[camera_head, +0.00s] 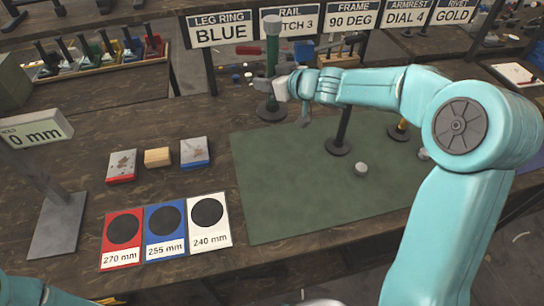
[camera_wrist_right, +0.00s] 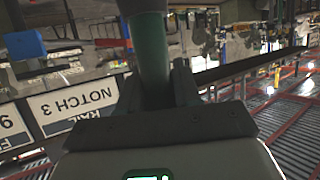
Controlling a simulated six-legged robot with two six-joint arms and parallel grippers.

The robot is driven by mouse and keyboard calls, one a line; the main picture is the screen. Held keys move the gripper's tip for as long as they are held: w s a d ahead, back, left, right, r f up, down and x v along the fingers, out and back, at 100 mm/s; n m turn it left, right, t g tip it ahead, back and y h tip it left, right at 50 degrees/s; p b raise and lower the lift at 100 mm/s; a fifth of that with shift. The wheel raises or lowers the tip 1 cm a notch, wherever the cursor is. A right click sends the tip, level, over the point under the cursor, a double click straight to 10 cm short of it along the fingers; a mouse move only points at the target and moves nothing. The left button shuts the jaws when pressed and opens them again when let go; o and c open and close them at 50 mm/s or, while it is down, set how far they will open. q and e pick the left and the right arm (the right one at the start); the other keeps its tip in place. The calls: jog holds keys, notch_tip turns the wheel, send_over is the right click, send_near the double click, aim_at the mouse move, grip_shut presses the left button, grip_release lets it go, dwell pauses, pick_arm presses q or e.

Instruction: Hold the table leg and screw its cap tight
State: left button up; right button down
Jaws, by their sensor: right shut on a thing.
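The green table leg (camera_head: 271,58) stands upright in a dark round base (camera_head: 270,110) at the back edge of the green mat. A grey cap (camera_head: 271,25) sits on its top end; I cannot tell how tight it is. My right gripper (camera_head: 278,88) is shut on the lower part of the leg, just above the base. In the right wrist view the green leg (camera_wrist_right: 150,58) passes between the fingers of the right gripper (camera_wrist_right: 158,85). My left gripper is out of view; only a teal part of my left arm shows at the bottom left corner.
Two small grey caps (camera_head: 361,169) (camera_head: 424,153) lie on the green mat (camera_head: 290,200). Red, blue and white length cards (camera_head: 165,248) lie left. A sign row (camera_head: 220,30) stands behind.

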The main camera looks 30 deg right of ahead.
jog(key=shift+s+a+r, duration=0.1)
jog(key=shift+s+r, duration=0.05)
jog(key=shift+s, duration=0.05)
jog(key=shift+w+f, duration=0.2)
notch_tip(320, 180, down, 14)
jog(key=b, duration=0.9)
jog(key=shift+f, duration=0.15)
jog(key=shift+s, duration=0.15)
notch_tip(320, 180, down, 6)
jog(key=b, duration=0.2)
jog(key=shift+r+b, duration=0.25)
jog(key=shift+b, duration=0.1)
